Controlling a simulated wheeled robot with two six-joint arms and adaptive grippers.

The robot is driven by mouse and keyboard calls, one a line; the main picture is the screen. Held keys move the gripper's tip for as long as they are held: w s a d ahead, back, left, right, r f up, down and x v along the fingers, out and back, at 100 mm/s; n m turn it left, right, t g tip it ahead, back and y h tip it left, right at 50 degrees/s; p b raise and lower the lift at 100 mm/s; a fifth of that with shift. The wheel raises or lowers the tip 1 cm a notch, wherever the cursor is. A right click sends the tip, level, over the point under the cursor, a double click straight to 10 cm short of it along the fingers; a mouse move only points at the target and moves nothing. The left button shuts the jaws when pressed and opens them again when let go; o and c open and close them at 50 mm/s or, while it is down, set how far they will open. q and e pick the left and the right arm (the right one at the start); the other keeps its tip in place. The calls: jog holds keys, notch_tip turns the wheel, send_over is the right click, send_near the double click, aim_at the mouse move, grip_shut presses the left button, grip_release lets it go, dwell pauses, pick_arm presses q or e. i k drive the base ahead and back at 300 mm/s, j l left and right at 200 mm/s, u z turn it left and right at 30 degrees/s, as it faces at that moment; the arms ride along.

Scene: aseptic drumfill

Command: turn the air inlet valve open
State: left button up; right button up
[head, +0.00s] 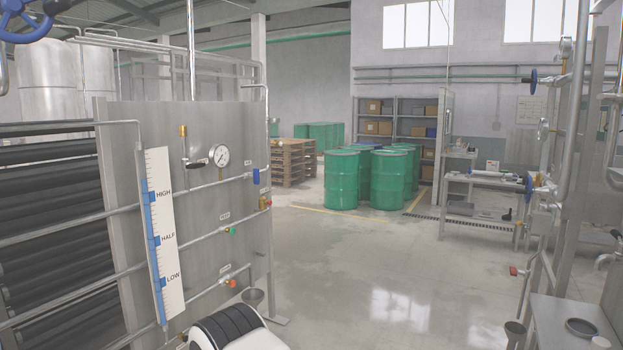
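A steel panel (190,130) stands at the left with pipes and small valves on its right part. A blue valve handle (256,177) sits at the panel's right edge, next to a small label (248,163) too small to read surely. A brass and red fitting (265,203) is just below it. A green knob (232,231) and an orange knob (231,283) sit on lower pipes. I cannot tell surely which is the air inlet valve. Neither gripper shows; only a white and black part of my own body is at the bottom.
A pressure gauge (219,156) and a level scale (165,235) are on the panel. Green drums (342,180) and pallets (293,163) stand behind. A pipe frame and a steel table (560,325) are at the right. The middle floor (370,260) is clear.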

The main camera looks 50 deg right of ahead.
aim_at(256, 177)
jog(key=i+l+z, duration=1)
jog(key=i+l, duration=0.3)
jog(key=i+l+u, duration=0.1)
jog(key=i+l, duration=0.15)
jog(key=i, duration=0.3)
jog(key=i+l+u, duration=0.25)
jog(key=l+u, duration=0.3)
jog(key=i+l+u, duration=0.25)
jog(key=l+u, duration=0.25)
jog(key=l, duration=0.2)
